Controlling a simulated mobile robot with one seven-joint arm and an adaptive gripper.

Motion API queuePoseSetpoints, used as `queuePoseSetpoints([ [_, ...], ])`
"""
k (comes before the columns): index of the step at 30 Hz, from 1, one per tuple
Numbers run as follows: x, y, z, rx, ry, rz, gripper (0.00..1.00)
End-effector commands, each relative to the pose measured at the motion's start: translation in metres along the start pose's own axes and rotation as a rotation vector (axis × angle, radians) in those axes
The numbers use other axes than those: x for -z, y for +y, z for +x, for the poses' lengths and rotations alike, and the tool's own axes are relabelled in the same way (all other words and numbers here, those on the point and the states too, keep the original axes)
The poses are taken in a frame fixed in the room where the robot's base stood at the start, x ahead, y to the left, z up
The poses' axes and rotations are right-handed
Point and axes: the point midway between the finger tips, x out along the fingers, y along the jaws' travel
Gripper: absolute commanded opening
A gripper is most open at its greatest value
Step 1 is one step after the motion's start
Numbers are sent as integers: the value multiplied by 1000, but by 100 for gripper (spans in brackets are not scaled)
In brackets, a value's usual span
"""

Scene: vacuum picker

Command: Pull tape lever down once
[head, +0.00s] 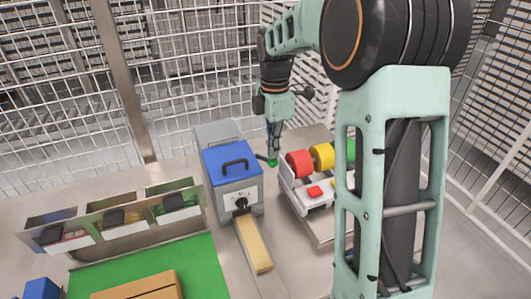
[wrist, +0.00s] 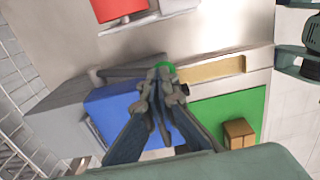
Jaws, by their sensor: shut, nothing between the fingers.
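The tape machine (head: 231,165) is a grey box with a blue lid and a black handle, and a tan strip (head: 254,246) runs out of its front. It shows in the wrist view as a blue and grey box (wrist: 112,104). A grey lever with a green knob (head: 272,163) shows at its right side; the knob also shows in the wrist view (wrist: 168,66), just beyond the fingertips. My gripper (head: 272,155) points down at the knob, shut and empty; the fingertips also show in the wrist view (wrist: 163,80). I cannot tell if they touch the knob.
A green mat (head: 197,256) with a cardboard box (head: 140,287) lies at the front left. Tilted bins (head: 115,220) stand behind it. Wire fencing surrounds the table.

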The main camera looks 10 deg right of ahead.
Motion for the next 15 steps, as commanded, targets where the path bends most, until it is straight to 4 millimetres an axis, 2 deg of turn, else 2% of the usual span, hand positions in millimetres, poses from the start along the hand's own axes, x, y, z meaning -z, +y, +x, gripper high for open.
queuePoseSetpoints([
  [6,0,0,-26,0,0,0,0],
  [15,0,1,-52,-2,-1,0,0],
])
